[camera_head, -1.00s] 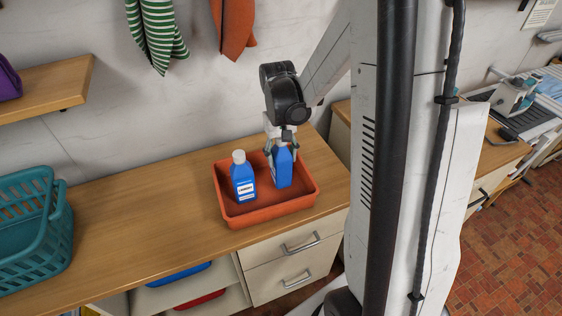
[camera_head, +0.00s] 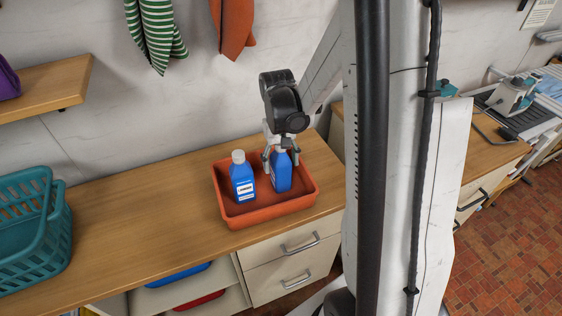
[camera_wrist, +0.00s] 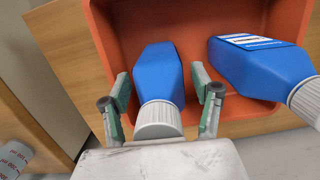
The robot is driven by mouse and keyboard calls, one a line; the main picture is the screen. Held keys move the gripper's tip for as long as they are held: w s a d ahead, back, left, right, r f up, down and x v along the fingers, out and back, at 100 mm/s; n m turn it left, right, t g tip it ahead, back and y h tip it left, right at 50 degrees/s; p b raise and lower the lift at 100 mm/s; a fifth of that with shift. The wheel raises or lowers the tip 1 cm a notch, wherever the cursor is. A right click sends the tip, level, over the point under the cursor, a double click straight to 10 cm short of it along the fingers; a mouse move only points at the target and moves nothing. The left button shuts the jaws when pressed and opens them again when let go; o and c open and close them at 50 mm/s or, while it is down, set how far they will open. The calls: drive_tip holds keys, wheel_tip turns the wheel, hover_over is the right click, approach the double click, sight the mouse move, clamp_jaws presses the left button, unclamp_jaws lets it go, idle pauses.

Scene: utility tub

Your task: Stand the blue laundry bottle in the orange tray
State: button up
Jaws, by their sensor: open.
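The orange tray (camera_head: 262,214) sits on the wooden counter. Two blue laundry bottles stand upright in it. The left bottle (camera_head: 242,184) has a white cap and a white label facing the head camera. The right bottle (camera_head: 281,174) is under my gripper (camera_head: 280,154), which partly hides its top. In the wrist view my gripper (camera_wrist: 165,98) is open, one finger on each side of this bottle (camera_wrist: 158,74) near its white cap, with gaps beside it. The other bottle (camera_wrist: 258,66) shows at the right of the wrist view.
A teal basket (camera_head: 30,225) stands at the counter's left. A wooden shelf (camera_head: 50,88) is on the wall at upper left. The counter (camera_head: 140,215) between basket and tray is clear. Drawers (camera_head: 290,260) lie below the tray.

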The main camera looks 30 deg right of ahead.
drive_tip(key=r, duration=0.4)
drive_tip(key=w+r, duration=0.1)
drive_tip(key=r, duration=0.6)
drive_tip(key=shift+w+d+r, duration=0.15)
drive_tip(key=shift+w+r, duration=0.05)
drive_tip(key=shift+r, duration=0.15)
drive_tip(key=shift+s+a+r+p, duration=0.1)
drive_tip(key=shift+a+r+p, duration=0.15)
drive_tip(key=shift+r, duration=0.2)
drive_tip(key=s+a+r+n+t, duration=0.1)
drive_tip(key=s+a+r+t, duration=0.3)
drive_tip(key=s+a, duration=0.2)
drive_tip(key=s+a+r+n+t, duration=0.1)
drive_tip(key=s+a+r+t, duration=0.2)
drive_tip(key=s+a, duration=0.4)
drive_tip(key=shift+s+a+r+n+t, duration=0.25)
drive_tip(key=shift+a+r+n+t, duration=0.15)
drive_tip(key=shift+t, duration=0.4)
wheel_tip(320, 180, down, 3)
drive_tip(key=b, duration=0.3)
drive_tip(key=shift+f, duration=0.2)
